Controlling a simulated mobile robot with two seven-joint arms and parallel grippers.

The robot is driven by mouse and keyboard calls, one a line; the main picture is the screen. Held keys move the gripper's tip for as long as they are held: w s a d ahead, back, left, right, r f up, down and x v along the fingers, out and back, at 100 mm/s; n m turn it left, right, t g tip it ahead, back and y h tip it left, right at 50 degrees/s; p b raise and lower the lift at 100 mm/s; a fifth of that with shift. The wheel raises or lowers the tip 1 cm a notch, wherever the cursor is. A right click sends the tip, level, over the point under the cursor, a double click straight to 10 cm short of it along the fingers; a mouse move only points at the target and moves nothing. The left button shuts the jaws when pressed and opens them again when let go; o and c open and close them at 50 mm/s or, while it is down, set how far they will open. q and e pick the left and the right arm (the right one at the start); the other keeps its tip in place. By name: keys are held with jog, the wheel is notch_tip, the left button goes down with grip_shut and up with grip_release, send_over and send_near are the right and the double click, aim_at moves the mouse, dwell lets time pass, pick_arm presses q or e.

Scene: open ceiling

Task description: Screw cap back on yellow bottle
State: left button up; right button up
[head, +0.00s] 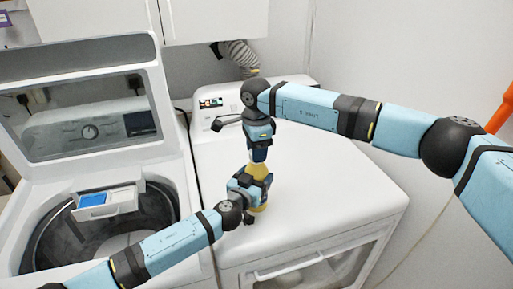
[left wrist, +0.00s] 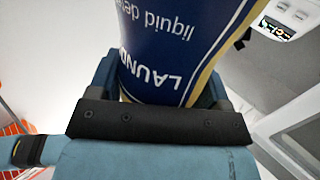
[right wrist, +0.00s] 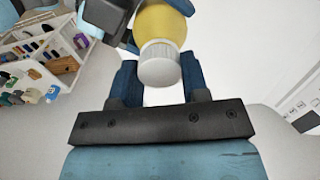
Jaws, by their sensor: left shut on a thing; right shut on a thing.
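The yellow bottle (head: 257,171) stands out above the white machine top in the head view, with my left gripper (head: 252,188) shut around its body. In the left wrist view the bottle (left wrist: 180,45) fills the space between the fingers, its blue label upside down. My right gripper (head: 259,152) is directly above it, pointing down. In the right wrist view its fingers are on both sides of the ribbed white cap (right wrist: 159,66). The cap is in line with the bottle's top (right wrist: 160,25) and seems to touch it. I cannot tell whether the threads are engaged.
The white dryer top (head: 340,190) is mostly clear around the bottle. The washer (head: 165,160) at left has its lid up, drum open. A grey hose (head: 238,55) rises behind.

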pick_arm(q)
jog(key=c, duration=0.4)
jog(key=shift+c, duration=0.2)
pick_arm(e)
jog(key=m, duration=0.5)
jog(key=shift+m, duration=0.4)
jog(key=m, duration=1)
jog(key=shift+m, duration=0.4)
jog(key=m, duration=1)
jog(key=shift+f+m, duration=0.1)
jog(key=shift+m, duration=0.3)
pick_arm(q)
jog(key=shift+f, duration=0.1)
pick_arm(e)
jog(key=m, duration=1.5)
jog(key=shift+m, duration=0.3)
jog(key=o, duration=0.9)
